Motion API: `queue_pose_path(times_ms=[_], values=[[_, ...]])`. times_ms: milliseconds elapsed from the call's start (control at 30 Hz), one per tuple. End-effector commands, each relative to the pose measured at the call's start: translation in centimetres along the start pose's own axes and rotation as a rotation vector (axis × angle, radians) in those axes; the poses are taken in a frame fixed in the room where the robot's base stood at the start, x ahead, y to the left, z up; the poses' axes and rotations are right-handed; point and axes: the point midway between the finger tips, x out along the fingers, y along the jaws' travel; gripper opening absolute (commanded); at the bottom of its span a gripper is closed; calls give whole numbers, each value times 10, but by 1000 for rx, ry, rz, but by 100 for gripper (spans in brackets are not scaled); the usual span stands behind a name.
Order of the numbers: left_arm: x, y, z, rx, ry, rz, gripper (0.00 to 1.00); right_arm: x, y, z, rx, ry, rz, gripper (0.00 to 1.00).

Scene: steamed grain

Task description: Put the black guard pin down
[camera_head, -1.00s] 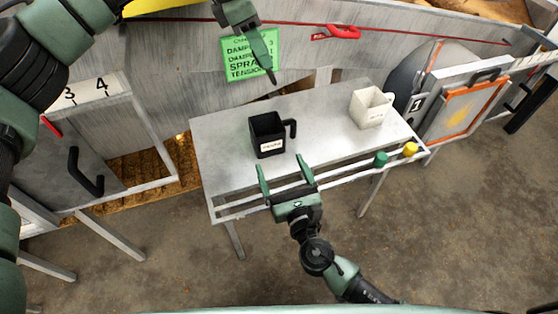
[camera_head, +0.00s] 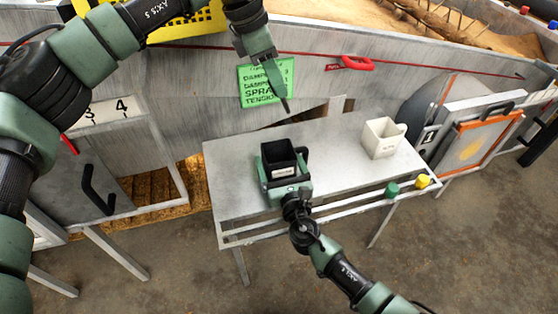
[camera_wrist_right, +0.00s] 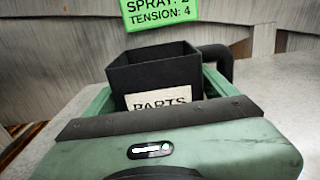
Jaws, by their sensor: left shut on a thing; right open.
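My left gripper (camera_head: 274,78) points down in front of the green sign, shut on the black guard pin (camera_head: 285,105), of which only a thin dark tip shows below the fingers. The tip is in the air above the far part of the grey table (camera_head: 345,128). My right gripper (camera_head: 287,188) is open at the near side of a black cup (camera_head: 277,160) with a handle. In the right wrist view the cup (camera_wrist_right: 150,78), labelled "PARTS", stands upright between the two green fingers. I cannot tell whether they touch it.
A white cup (camera_head: 382,138) stands on the table's right half. A green knob (camera_head: 391,190) and a yellow knob (camera_head: 422,181) sit at the front rail. The green sign (camera_head: 265,83) hangs on the machine wall behind. The table between the cups is clear.

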Motion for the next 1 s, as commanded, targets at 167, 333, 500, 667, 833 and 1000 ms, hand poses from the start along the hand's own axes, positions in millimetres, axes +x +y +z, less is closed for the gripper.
queue_pose_path(times_ms=[167, 333, 500, 667, 833, 1000], values=[[0, 0, 0, 0, 0, 0, 0, 0, 0, 0, 0, 0, 0, 84], [0, 0, 0, 0, 0, 0, 0, 0, 0, 0, -1, 0, 0, 36], [14, 0, -2, 16, 38, -4, 0, 0, 0, 0, -1, 0, 0, 32], [59, 1, -17, 83, 188, -15, 0, 0, 0, 0, -1, 0, 0, 32], [95, -1, -33, 144, 320, -26, 0, 0, 0, 0, -1, 0, 0, 32], [127, -1, -47, 156, 348, -29, 0, 0, 0, 0, -1, 0, 0, 32]])
